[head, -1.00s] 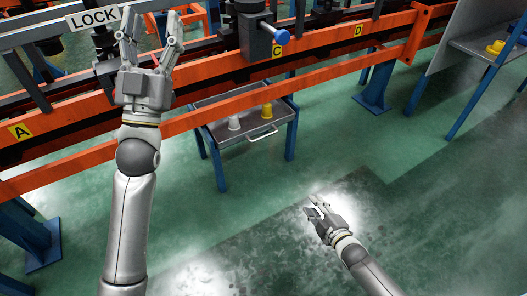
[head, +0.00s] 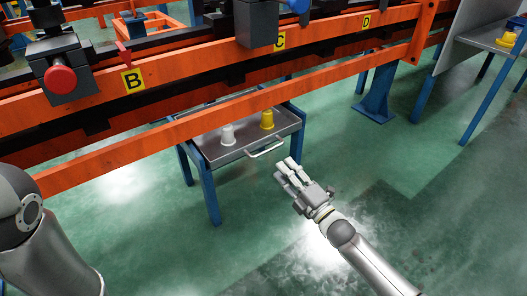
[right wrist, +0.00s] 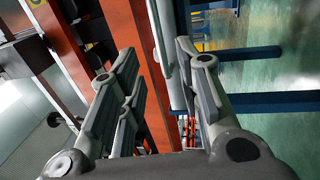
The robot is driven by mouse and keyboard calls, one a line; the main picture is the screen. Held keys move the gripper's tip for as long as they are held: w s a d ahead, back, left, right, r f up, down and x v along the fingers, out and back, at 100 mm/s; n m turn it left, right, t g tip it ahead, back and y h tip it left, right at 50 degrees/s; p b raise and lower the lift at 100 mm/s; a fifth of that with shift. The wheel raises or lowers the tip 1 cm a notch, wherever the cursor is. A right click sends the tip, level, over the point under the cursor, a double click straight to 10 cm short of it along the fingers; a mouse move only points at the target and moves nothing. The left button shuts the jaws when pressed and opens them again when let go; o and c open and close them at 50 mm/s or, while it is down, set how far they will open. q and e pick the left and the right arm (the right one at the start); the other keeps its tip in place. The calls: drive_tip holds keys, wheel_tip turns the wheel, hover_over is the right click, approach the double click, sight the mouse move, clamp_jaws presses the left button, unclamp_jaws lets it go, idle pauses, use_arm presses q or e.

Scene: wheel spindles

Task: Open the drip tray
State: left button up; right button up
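The drip tray (head: 222,156) is a shallow grey tray on a blue-legged stand, below the orange rail. A light bar handle (head: 266,148) sits on its front edge. A white piece (head: 228,135) and a yellow piece (head: 267,119) stand in it. My right gripper (head: 283,167) is just in front of and below the handle, apart from it in the head view. Its fingers are spread and empty, also in the right wrist view (right wrist: 155,68). A pale bar shows beyond the fingers there; I cannot tell whether it is the handle. My left gripper is out of view.
An orange rail (head: 190,123) runs above the tray. A block with a red knob (head: 60,80) and one with a blue knob (head: 297,5) sit along the upper rail. The green floor in front is clear. A grey side table (head: 480,40) stands far right.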

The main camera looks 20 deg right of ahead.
sight(268, 151)
drive_tip(key=b+x, duration=0.5)
drive_tip(key=x, duration=0.4)
drive_tip(key=shift+w+f, duration=0.1)
drive_tip(key=shift+w, duration=0.05)
drive_tip(key=shift+c, duration=0.5)
clamp_jaws()
